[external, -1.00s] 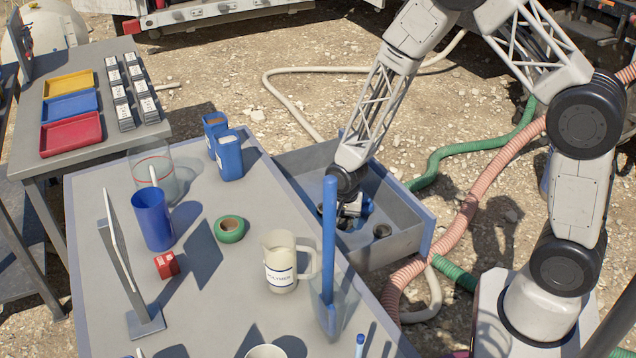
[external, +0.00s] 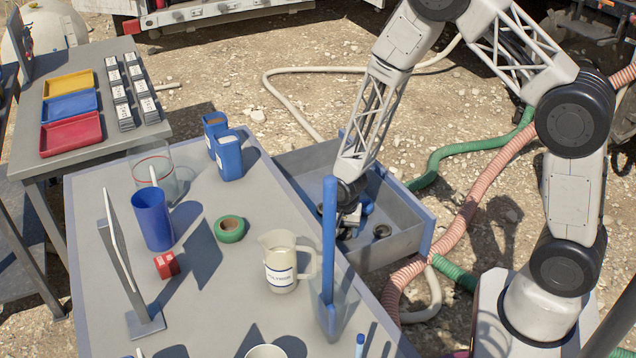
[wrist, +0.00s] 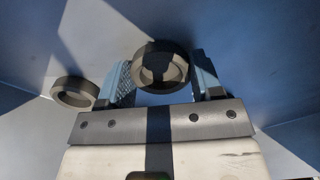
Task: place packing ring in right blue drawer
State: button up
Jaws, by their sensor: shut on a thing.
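A dark packing ring (wrist: 142,68) is between the two blue pads of my gripper (wrist: 162,78) in the wrist view, and the jaws are shut on it. In the external view my gripper (external: 350,220) reaches down inside the open drawer with blue edges (external: 405,243), where my wrist and the blue rod partly hide it. Whether the held ring touches the drawer floor is unclear. A second dark ring (wrist: 74,92) lies on the drawer floor to the left in the wrist view. It also shows right of my gripper in the external view (external: 382,231).
The grey table (external: 215,290) beside the drawer holds a white jug (external: 280,265), a green tape roll (external: 230,229), a blue cup (external: 152,220) and blue bottles (external: 228,158). A tall blue rod (external: 329,240) stands in a clear container near the drawer. Hoses lie beyond it.

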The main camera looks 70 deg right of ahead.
jog(key=shift+f, duration=0.1)
jog(key=o, duration=0.9)
notch_tip(320, 180, up, 12)
dwell(0.5)
dwell(0.5)
jog(key=shift+r, duration=0.2)
